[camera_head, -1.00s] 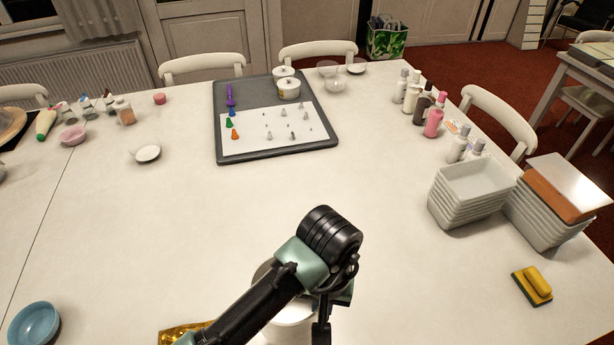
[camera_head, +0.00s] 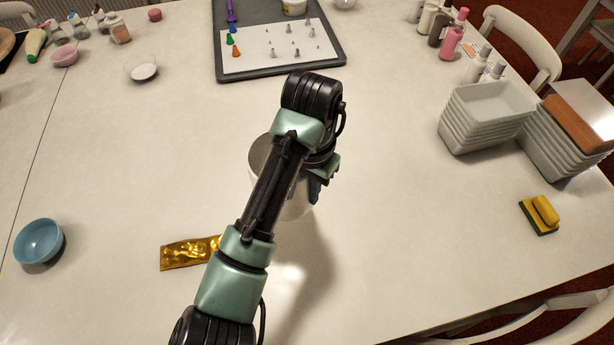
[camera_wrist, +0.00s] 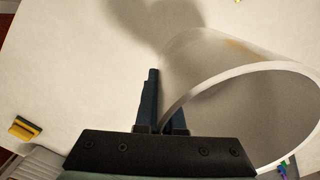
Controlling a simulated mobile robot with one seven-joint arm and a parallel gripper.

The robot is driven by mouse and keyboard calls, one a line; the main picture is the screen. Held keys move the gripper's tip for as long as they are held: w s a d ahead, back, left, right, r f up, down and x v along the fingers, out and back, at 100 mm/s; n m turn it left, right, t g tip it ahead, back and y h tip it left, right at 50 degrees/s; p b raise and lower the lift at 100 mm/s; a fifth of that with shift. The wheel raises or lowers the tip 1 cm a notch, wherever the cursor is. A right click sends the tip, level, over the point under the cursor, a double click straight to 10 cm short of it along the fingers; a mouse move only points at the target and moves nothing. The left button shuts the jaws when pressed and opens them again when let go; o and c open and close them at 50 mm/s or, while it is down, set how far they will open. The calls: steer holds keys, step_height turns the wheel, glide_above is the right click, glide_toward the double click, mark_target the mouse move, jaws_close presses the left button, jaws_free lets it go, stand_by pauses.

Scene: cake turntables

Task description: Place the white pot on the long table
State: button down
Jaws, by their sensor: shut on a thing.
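The white pot (camera_wrist: 193,66) is large in the wrist view, with its round open rim facing the camera. My gripper (camera_wrist: 164,110) is shut on the near side of its rim, one finger outside and one inside. In the head view the pot (camera_head: 260,157) is partly hidden behind my arm, and my gripper (camera_head: 316,190) is at its right side. The pot is over the white long table (camera_head: 400,240). I cannot tell whether its base touches the tabletop.
A gold packet (camera_head: 188,253) and a blue bowl (camera_head: 38,241) lie to the left. Stacked white trays (camera_head: 484,115) and a yellow-green sponge (camera_head: 539,214) are at the right. A dark board (camera_head: 290,66) with small nozzles is behind. The table between is clear.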

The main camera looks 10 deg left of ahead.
mark_target(310, 208)
step_height(310, 208, down, 9)
steer(key=shift+r, duration=0.15)
stand_by(0.4)
steer(key=c, duration=1.5)
jaws_free()
steer(key=shift+f, duration=0.2)
steer(key=o, duration=0.5)
steer(key=shift+c, duration=0.2)
step_height(310, 208, up, 12)
steer(key=p, duration=0.3)
steer(key=shift+r, duration=0.25)
